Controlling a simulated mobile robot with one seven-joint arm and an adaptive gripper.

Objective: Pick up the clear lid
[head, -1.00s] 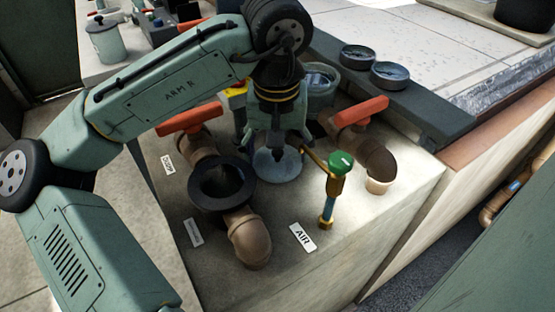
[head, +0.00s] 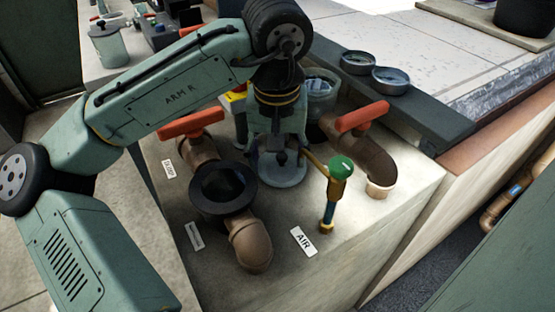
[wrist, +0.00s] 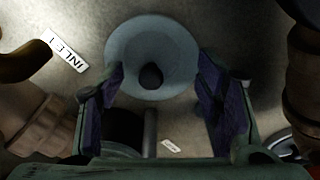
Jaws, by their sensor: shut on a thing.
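The clear lid (head: 284,181) is a pale translucent disc with a dark knob, on or just above the concrete block, between the black-flanged pipe and the green-capped air valve. It also shows in the wrist view (wrist: 150,32), top centre, with its knob facing the camera. My gripper (head: 279,158) points down over the lid. Its two purple-padded fingers (wrist: 162,75) straddle the lid and are shut on it near its rim, with the knob between them and clear of the pads. The exact contact points are hard to see.
The black-flanged pipe (head: 223,189) stands close on the left. The air valve (head: 336,195) is close on the right. Red-handled pipes (head: 192,124) flank the spot, and a clear container (head: 322,85) stands behind. Two round gauges (head: 375,71) sit on the dark ledge.

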